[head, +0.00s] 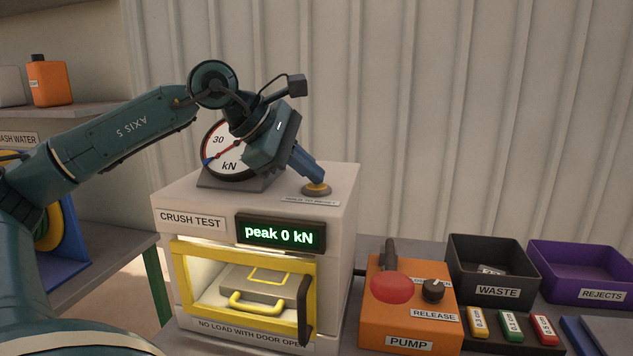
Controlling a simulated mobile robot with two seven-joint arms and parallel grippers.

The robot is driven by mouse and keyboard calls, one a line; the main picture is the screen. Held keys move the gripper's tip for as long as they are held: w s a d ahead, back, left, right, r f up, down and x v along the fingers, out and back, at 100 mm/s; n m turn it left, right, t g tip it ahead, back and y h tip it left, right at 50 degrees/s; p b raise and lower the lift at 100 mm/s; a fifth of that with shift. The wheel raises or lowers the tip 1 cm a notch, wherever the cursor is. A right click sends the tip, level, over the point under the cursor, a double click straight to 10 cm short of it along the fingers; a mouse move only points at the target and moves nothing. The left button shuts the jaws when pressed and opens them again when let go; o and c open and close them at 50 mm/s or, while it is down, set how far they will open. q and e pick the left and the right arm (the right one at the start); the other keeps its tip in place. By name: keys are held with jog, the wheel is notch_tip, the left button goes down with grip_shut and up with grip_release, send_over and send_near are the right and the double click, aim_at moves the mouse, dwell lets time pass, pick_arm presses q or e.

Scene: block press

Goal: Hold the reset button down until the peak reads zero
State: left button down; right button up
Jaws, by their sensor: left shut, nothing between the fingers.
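The crush test machine (170,208) stands in the middle of the head view. Its display (281,234) reads "peak 0 kN" in green. The round kN gauge (219,146) stands behind my left gripper and is partly hidden. My right gripper is not in view.
The machine's yellow-framed door (180,290) is at its front. An orange pump box (385,325) with a red button and release knob stands to the right. Beyond it are a black waste bin (487,292), a purple rejects bin (590,272) and several small labelled blocks.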

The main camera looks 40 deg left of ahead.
aim_at(309, 186)
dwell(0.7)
pick_arm(q)
jog(key=shift+r+p, duration=0.9)
jog(key=shift+r, duration=0.1)
notch_tip(309, 186, up, 5)
jog(key=p, duration=0.5)
